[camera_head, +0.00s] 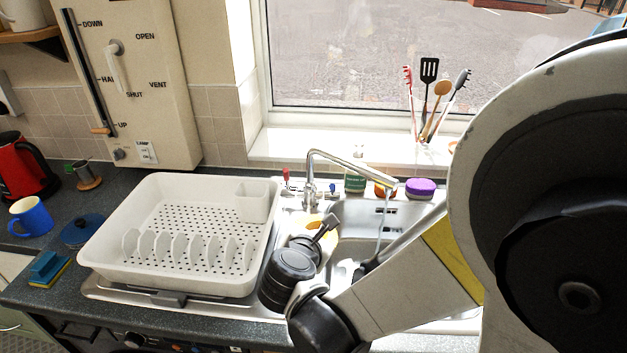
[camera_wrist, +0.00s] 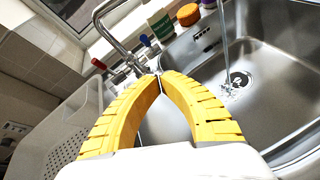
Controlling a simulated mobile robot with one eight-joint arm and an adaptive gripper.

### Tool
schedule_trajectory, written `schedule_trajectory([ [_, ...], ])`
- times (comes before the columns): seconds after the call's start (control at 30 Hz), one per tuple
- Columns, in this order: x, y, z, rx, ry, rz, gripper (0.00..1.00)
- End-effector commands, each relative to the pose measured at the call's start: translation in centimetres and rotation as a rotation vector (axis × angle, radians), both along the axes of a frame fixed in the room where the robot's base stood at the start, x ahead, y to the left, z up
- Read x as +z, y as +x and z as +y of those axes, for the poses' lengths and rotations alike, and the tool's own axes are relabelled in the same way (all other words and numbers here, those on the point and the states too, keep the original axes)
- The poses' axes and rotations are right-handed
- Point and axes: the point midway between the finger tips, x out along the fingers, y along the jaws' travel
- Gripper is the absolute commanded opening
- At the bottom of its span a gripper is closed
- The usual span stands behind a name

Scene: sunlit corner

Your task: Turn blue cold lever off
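The blue cold lever (camera_head: 333,188) is on the right side of the tap base behind the sink; it also shows in the wrist view (camera_wrist: 145,41), just beyond my fingertips. The silver tap (camera_head: 340,160) arches over the basin, and water (camera_head: 381,207) runs from its spout. The red lever (camera_head: 286,175) stands left of the tap. My gripper (camera_wrist: 160,76) has its yellow fingers brought together at the tips, with nothing visible between them. It is over the near left side of the sink, apart from the blue lever as far as I can see. In the head view, my wrist hides most of the fingers.
A white dish rack (camera_head: 180,270) fills the counter left of my gripper. A green container (camera_head: 355,180), an orange item (camera_wrist: 188,14) and a purple sponge (camera_head: 421,187) stand behind the basin. A utensil holder (camera_head: 424,134) is on the windowsill. The steel basin (camera_wrist: 265,50) is right of my fingers.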

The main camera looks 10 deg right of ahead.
Motion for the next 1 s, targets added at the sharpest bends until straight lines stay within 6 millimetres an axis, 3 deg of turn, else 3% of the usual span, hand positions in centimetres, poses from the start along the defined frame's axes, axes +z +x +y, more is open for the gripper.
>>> schedule_trajectory([
  [0.1,-0.5,0.6,1.5,0.082,-0.18,0.013,0.0],
  [0.27,-0.7,1.1,1.9,0.117,-0.27,0.02,0.0],
  [0.47,-1.7,3.4,0.6,0.113,-0.27,0.021,0.0],
  [0.8,-4.1,9.5,-2.4,0.114,-0.268,0.02,0.0],
  [1.0,-2.6,11.6,-3.7,0.114,-0.268,0.021,0.0],
])
